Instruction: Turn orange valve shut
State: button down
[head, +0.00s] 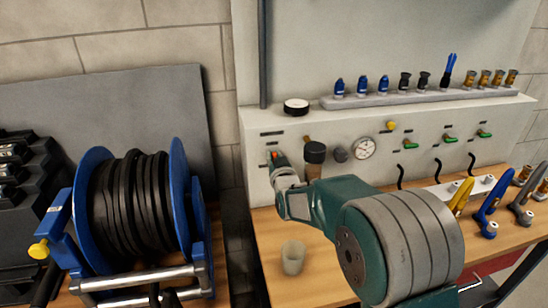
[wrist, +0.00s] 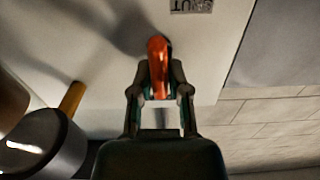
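The orange valve (wrist: 158,68) has a narrow handle standing out from the pale panel in the wrist view. My gripper (wrist: 160,80) has one finger on each side of the handle and looks shut on it, with little or no gap. In the head view my gripper (head: 275,160) is at the left end of the panel, and only a small orange-red bit of the valve (head: 274,154) shows; the rest is hidden by the fingers. A label reading SHUT (wrist: 191,5) is partly in view beside the handle in the wrist view.
A gauge (head: 364,148) and green-handled valves (head: 410,144) are farther right. A cup (head: 293,257) stands on the bench below. A blue hose reel (head: 135,210) is at left.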

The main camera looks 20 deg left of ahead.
jog(key=shift+m, duration=0.3)
jog(key=m, duration=0.4)
jog(key=shift+w+d+f, duration=0.15)
jog(key=shift+d, duration=0.1)
jog(key=shift+w+d+f+m, duration=0.1)
jog(key=shift+f+m, duration=0.15)
jog(key=shift+m, duration=1.95)
jog(key=shift+d+f+m, duration=0.15)
jog(key=shift+f+m, duration=0.1)
jog(key=shift+m, duration=1.95)
jog(key=shift+w+d+f+m, duration=0.1)
jog(key=shift+f+m, duration=0.15)
jog(key=shift+m, duration=1.95)
jog(key=shift+f, duration=0.1)
jog(key=c, duration=0.7)
grip_release()
jog(key=shift+o, duration=0.2)
jog(key=shift+r, duration=0.2)
